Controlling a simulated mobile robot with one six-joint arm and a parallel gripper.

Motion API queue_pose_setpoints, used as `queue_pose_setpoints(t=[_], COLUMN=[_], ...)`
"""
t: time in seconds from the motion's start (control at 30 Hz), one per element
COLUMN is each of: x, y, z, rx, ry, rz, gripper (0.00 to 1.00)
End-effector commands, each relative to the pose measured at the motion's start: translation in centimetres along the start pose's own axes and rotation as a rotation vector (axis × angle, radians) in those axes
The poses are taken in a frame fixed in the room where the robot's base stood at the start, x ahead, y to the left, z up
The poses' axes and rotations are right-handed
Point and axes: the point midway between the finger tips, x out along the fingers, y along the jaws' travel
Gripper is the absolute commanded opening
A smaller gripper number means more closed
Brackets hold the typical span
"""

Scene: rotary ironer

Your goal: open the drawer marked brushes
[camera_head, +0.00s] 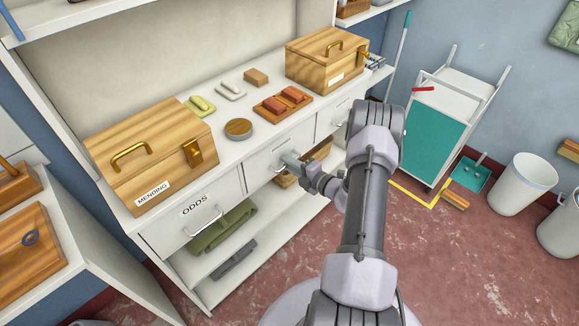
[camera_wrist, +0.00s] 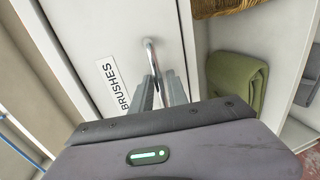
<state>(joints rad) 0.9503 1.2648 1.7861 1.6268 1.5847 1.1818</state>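The drawer marked BRUSHES (camera_head: 262,165) is the middle one of a row under the white counter, and its front looks flush. Its label (camera_wrist: 116,85) reads clearly in the wrist view, left of the metal bar handle (camera_wrist: 149,50). My gripper (camera_head: 287,159) is at the front of this drawer and hides part of it in the head view. In the wrist view my gripper's two fingers (camera_wrist: 160,80) stand a little apart, with the lower end of the handle between their tips. Whether they touch the handle is not clear.
The ODDS drawer (camera_head: 195,208) is to the left; another drawer (camera_head: 335,113) is to the right. An open shelf below holds a green folded cloth (camera_head: 224,226). Wooden boxes and small items stand on the counter (camera_head: 225,140). A white cart (camera_head: 445,120) stands at right.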

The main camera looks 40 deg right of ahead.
Motion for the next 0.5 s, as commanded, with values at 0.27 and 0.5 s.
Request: queue_pose_setpoints(t=[0.27, 0.5], x=[0.14, 0.12], y=[0.05, 0.04], z=[-0.01, -0.01], rx=[0.0, 0.0], ry=[0.0, 0.001], rz=[0.0, 0.0], gripper=[0.18, 0.0])
